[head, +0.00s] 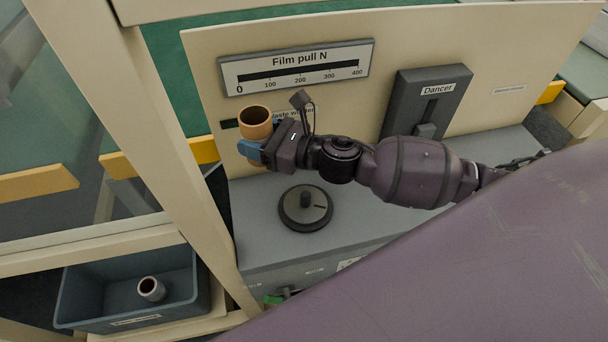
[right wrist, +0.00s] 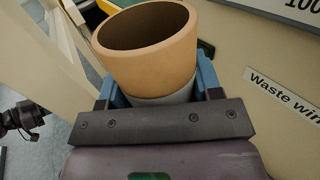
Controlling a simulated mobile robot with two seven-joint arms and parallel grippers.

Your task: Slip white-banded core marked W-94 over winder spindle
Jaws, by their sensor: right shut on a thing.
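My right gripper (head: 252,150) is shut on a tan, hollow core (head: 256,120) and holds it above the grey deck, in front of the upright panel. The core's open top faces up and slightly tilted. In the right wrist view the core (right wrist: 150,50) has a tan upper part and a pale grey-white band low down between the blue fingers (right wrist: 160,92). No W-94 mark is readable. The winder spindle (head: 305,199) is a short dark post on a round dark disc on the deck, below and right of the held core, and bare.
A blue-grey bin (head: 85,295) at the lower left holds another hollow core (head: 151,289). A cream frame post (head: 180,150) stands left of the deck. The cream panel (head: 210,60) carries a Film pull gauge (head: 297,67) and a Dancer unit (head: 428,100). The deck around the disc is clear.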

